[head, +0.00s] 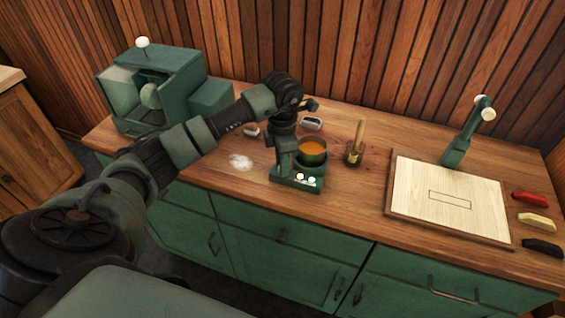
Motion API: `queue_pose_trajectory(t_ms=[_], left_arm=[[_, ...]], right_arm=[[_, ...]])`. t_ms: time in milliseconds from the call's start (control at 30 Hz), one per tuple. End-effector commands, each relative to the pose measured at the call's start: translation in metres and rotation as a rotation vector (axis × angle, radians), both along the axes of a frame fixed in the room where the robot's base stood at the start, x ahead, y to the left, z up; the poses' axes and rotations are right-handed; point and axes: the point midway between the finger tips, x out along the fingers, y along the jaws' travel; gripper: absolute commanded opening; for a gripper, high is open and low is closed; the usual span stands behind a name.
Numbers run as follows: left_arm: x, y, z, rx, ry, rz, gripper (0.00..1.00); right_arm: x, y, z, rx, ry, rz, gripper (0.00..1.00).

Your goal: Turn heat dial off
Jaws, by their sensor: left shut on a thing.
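A small green heater (292,182) stands near the front edge of the wooden counter, with a pot of orange liquid (312,148) on it. Its front face shows small bright white and green spots (312,182). My left arm reaches in from the left, and my left gripper (284,165) points down at the left part of the heater's front. It is shut on what appears to be the heat dial, which the gripper hides, so its setting cannot be read. My right gripper is out of view.
A jar with a brush (354,151) stands right of the pot. A pale board (446,199) lies farther right, with a green lever fixture (462,140) behind it. A green machine (150,90) stands back left. White powder (240,161) lies left of the heater.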

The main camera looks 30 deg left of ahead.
Motion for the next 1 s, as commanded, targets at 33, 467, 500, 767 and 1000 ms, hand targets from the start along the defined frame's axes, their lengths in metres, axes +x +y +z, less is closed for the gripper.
queue_pose_trajectory(t_ms=[33,467,500,767,1000], left_arm=[[0.000,0.000,0.000,-0.001,-0.002,0.014,0.00],[0.001,0.001,0.000,0.001,-0.004,0.322,0.00],[0.001,0.001,0.000,0.001,-0.003,0.361,0.00],[0.001,0.000,0.000,-0.001,-0.005,0.607,0.00],[0.001,0.000,0.001,-0.001,-0.005,0.835,0.00]], right_arm=[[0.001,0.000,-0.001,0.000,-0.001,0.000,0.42],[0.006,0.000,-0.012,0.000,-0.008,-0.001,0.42],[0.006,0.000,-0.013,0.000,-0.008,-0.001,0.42],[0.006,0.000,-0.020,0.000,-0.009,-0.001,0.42],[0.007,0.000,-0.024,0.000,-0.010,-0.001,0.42]])
